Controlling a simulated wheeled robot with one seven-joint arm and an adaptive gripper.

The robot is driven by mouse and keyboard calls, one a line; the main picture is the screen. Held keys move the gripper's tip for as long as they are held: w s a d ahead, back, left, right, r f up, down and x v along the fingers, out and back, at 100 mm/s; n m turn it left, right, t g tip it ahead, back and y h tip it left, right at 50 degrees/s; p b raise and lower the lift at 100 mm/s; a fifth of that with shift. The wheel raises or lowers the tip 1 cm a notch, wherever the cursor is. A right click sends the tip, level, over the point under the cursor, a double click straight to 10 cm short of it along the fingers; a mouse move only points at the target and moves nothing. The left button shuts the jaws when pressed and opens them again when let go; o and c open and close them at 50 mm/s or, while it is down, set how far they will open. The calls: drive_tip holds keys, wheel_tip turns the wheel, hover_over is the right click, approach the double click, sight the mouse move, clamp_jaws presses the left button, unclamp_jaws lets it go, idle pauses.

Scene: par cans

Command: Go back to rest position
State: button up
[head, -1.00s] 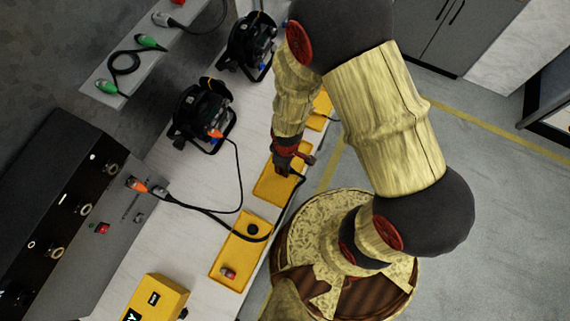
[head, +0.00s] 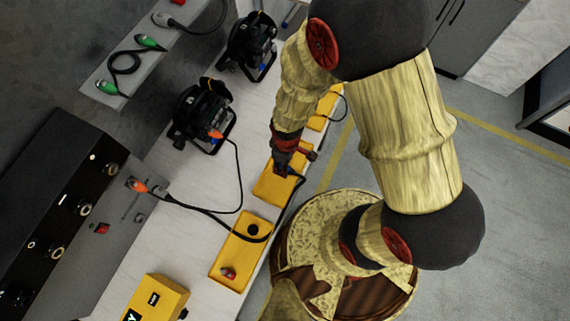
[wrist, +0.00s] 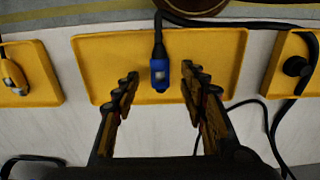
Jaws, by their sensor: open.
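My gripper (wrist: 160,95) is open in the wrist view, its two fingers apart on either side of a blue plug (wrist: 160,76) on a black cable. The blue plug lies in a yellow tray (wrist: 110,52) and no finger visibly touches it. In the head view my gripper (head: 282,168) is over the middle yellow tray (head: 268,190), and my arm reaches down to it from the upper right. The fingertips are small and partly hidden there.
Another yellow tray (head: 225,268) holds a red connector (head: 229,273). Two black par cans (head: 203,112) (head: 250,45) stand on the white table. A grey control box (head: 85,225) and a yellow box (head: 155,302) are at lower left. Cables run across the table; floor is free at right.

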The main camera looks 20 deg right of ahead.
wheel_tip(320, 180, up, 8)
drive_tip(key=shift+r, duration=0.15)
idle(0.3)
drive_tip(key=s+d+r+m+t+b, duration=0.1)
drive_tip(key=d+r+m, duration=0.2)
drive_tip(key=r, duration=0.5)
drive_tip(key=s+d+r+m+t+b, duration=0.1)
drive_tip(key=d+r+m+t+b, duration=0.1)
drive_tip(key=r, duration=0.7)
drive_tip(key=s+d+r+m+t+b, duration=0.1)
drive_tip(key=d+r+m, duration=0.3)
drive_tip(key=r, duration=0.4)
drive_tip(key=shift+s+d+r+m+t+b, duration=0.15)
drive_tip(key=shift+s+m+t+b, duration=0.1)
drive_tip(key=shift+m+t+b, duration=0.4)
